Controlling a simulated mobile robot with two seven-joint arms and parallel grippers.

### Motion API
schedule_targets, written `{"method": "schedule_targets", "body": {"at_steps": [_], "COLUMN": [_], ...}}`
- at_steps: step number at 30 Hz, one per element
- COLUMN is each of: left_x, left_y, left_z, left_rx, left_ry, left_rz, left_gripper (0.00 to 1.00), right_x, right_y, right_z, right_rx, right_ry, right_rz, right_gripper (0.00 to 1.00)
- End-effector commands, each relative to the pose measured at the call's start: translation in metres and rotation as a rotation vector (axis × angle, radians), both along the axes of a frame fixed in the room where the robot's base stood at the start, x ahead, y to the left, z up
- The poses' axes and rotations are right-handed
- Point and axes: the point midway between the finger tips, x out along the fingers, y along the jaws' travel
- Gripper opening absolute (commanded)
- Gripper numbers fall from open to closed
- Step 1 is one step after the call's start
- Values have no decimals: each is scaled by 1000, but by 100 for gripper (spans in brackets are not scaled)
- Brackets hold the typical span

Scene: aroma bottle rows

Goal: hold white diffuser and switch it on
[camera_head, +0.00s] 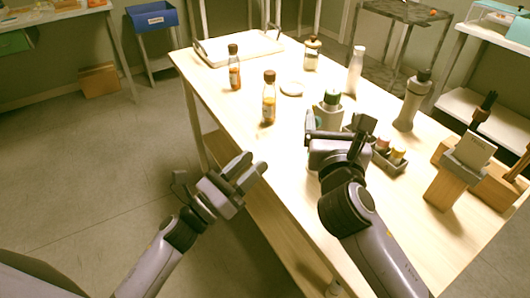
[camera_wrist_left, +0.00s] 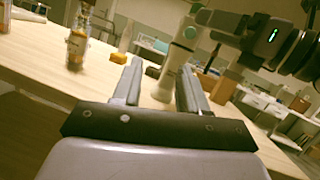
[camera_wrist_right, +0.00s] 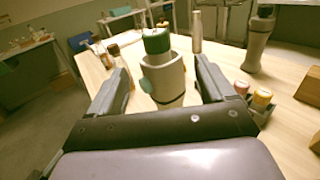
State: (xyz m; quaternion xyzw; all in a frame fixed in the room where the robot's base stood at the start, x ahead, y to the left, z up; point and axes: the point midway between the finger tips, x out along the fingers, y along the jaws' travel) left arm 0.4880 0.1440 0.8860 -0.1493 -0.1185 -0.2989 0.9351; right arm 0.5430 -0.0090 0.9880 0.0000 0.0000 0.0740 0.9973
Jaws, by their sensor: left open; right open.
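The white diffuser (camera_head: 329,113), a pale rounded body with a green top, stands upright on the table, partly hidden behind my right gripper (camera_head: 339,127). In the right wrist view the diffuser (camera_wrist_right: 163,78) shows between the spread fingers, with a round pale-green button-like spot (camera_wrist_right: 146,86) on its left side; I cannot tell whether the fingers touch it. The right gripper is open. The diffuser also shows in the left wrist view (camera_wrist_left: 172,72), beyond the open fingers. My left gripper (camera_head: 252,168) is open and empty, off the table's left edge.
Two amber bottles (camera_head: 269,100) (camera_head: 234,70) stand along the table's left side. A small rack (camera_head: 400,165) with capped bottles is right of my right gripper.

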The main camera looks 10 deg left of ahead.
Motion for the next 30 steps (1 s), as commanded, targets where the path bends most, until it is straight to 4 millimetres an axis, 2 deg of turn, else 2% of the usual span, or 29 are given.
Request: {"method": "schedule_targets", "body": {"at_steps": [6,12,19,30], "left_x": [9,11,12,12], "left_y": [-21,-30,-33,-32], "left_z": [24,32,33,33], "left_rx": [361,534,575,572], "left_ry": [-328,-499,-540,-536], "left_rz": [3,9,11,11], "left_gripper": [43,43,43,43], "right_x": [0,0,10,55], "right_y": [0,0,2,8], "right_z": [0,0,0,1], "right_rx": [0,0,-1,0], "right_ry": [0,0,-1,-1], "right_rz": [0,0,0,-1], "right_gripper": [82,82,82,82]}}
